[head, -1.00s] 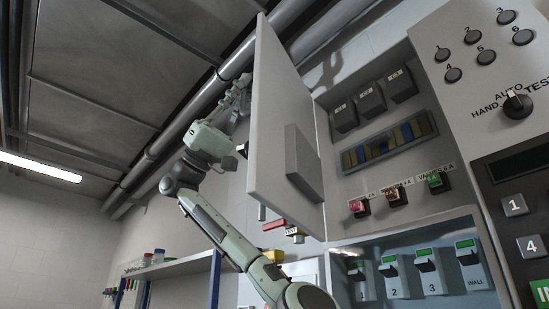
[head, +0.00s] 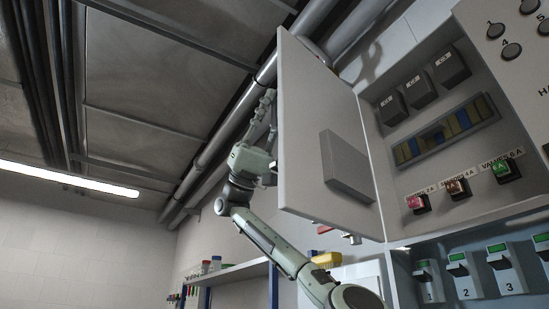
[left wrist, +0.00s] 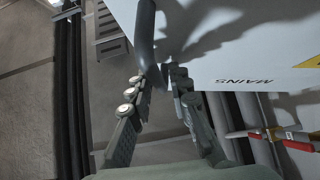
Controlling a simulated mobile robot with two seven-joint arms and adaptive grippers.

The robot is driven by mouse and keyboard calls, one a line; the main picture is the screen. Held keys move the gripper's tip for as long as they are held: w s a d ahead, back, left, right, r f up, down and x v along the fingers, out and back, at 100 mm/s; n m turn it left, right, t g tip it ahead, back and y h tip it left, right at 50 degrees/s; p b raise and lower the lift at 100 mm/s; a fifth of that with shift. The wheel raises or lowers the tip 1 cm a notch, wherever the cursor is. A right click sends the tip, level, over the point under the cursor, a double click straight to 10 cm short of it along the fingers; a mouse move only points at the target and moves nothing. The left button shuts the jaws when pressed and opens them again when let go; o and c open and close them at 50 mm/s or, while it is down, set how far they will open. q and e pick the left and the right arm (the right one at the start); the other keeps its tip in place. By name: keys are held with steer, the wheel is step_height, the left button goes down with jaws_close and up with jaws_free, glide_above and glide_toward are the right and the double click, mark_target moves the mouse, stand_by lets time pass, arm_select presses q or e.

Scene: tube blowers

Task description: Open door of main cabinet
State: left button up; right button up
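The main cabinet's door (head: 312,105) is a grey panel that stands swung open in the head view, with its inner face and a box on it toward me. My left gripper (head: 267,108) is at the door's left edge, partly behind the panel. In the left wrist view, a dark curved handle (left wrist: 146,35) on the door's outer face, marked MAINS, runs down between the fingertips of my left gripper (left wrist: 158,82). The fingers close in on both sides of the handle; the exact contact is hard to see. My right gripper is not in view.
The open cabinet (head: 440,130) shows black switches and coloured buttons. A control panel (head: 515,50) is at the upper right. Pipes (head: 225,135) run along the ceiling behind my left arm. A shelf (head: 228,272) with small items is at the lower left.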

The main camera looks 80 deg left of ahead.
arm_select(q)
steer(key=shift+a+f, duration=0.1)
steer(key=v, duration=1.2)
stand_by(0.4)
